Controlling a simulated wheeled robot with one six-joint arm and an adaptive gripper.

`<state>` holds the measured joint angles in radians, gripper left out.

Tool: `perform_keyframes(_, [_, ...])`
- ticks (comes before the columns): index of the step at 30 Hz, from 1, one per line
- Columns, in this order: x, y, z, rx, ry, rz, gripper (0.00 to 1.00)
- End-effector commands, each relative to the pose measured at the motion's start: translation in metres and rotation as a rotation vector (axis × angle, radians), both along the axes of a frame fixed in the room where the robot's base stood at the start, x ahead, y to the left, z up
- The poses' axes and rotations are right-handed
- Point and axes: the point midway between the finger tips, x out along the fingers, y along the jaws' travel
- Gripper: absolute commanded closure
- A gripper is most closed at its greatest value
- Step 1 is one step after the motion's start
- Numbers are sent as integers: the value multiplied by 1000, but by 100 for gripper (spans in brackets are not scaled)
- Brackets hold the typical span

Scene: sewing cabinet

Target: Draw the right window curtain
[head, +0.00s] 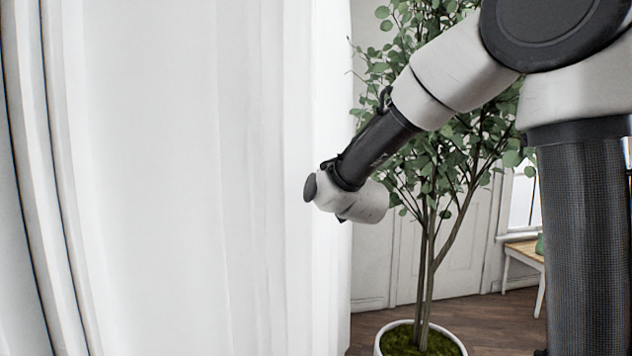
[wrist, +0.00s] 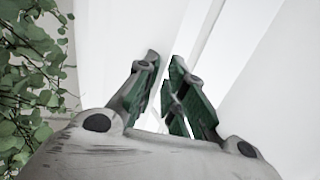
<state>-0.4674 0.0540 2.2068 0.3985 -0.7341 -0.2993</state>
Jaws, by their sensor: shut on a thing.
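The white window curtain (head: 250,180) hangs in long vertical folds and fills the left half of the head view. Its free edge runs down just right of the picture's middle. In the wrist view the pale curtain cloth (wrist: 245,50) lies ahead of my gripper (wrist: 165,60). The green-padded fingers are close together and shut on the curtain, with white cloth showing between them. In the head view my arm reaches from the upper right to the curtain's edge, and the fingers are hidden there.
A leafy potted tree (head: 430,235) in a white pot (head: 452,345) stands close beside the curtain, behind my arm. Its leaves (wrist: 30,90) also show at the wrist view's left. A pale door (head: 455,260) and a wooden bench (head: 522,248) are farther back.

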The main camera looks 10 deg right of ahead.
Motion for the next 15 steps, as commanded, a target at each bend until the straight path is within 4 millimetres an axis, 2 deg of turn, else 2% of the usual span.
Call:
perform_keyframes(4, [-2,1,-4,-2,9,4,100])
perform_keyframes(5, [-2,1,-4,-2,9,4,83])
perform_keyframes(8, [-2,1,-3,-2,8,4,67])
perform_keyframes(15, [-1,1,-2,-1,5,3,67])
